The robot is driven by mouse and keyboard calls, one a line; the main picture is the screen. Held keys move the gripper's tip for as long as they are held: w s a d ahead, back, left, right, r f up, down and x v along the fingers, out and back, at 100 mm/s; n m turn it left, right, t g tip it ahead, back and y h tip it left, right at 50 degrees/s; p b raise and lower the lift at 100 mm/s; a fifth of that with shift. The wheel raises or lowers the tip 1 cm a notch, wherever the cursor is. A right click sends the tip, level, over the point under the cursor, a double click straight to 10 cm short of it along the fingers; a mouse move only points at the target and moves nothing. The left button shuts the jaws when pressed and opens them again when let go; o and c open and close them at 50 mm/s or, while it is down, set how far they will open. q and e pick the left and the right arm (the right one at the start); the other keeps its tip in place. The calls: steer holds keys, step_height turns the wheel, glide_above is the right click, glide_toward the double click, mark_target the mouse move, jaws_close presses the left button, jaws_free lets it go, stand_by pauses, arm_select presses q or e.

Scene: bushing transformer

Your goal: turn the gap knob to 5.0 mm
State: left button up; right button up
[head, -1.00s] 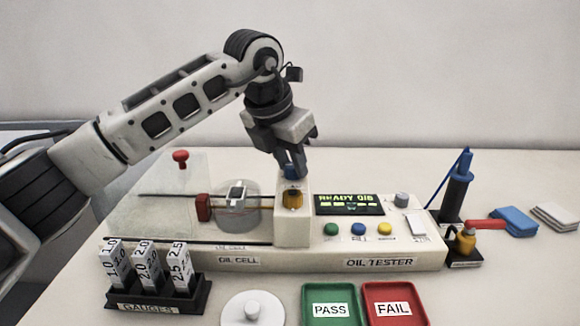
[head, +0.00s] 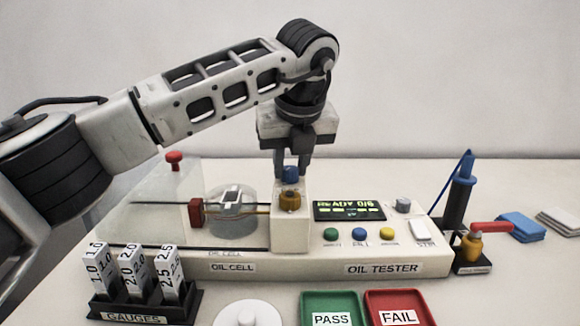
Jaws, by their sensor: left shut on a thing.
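The oil tester (head: 330,264) stands on the table with a block rising from its middle. The knob's markings cannot be read. Left of the block is the oil cell (head: 233,213) with rods and a red piece (head: 196,212). The display (head: 349,210) shows "READY" and small digits I cannot read surely. My right gripper is not in view.
A gauge rack (head: 140,312) with several gauges, a white round lid (head: 247,315), a green PASS tray (head: 331,296) and a red FAIL tray (head: 398,297) are in front.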

arm_select(q)
steer(key=n+y, duration=0.1)
steer(key=n, duration=0.2)
steer(key=shift+d+r+n+g, duration=0.1)
steer(key=shift+n+g, duration=0.2)
steer(key=shift+n, duration=0.1)
steer(key=shift+n+y+p, duration=0.3)
steer(key=shift+n, duration=0.2)
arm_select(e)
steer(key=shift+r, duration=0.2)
arm_select(q)
steer(key=o, duration=1)
steer(key=p+v, duration=0.1)
steer(key=v, duration=0.7)
steer(key=p+v, duration=0.2)
steer(key=v, duration=0.5)
steer(key=shift+w+d+r, duration=0.1)
steer(key=shift+d+r, duration=0.1)
steer(key=shift+r, duration=0.25)
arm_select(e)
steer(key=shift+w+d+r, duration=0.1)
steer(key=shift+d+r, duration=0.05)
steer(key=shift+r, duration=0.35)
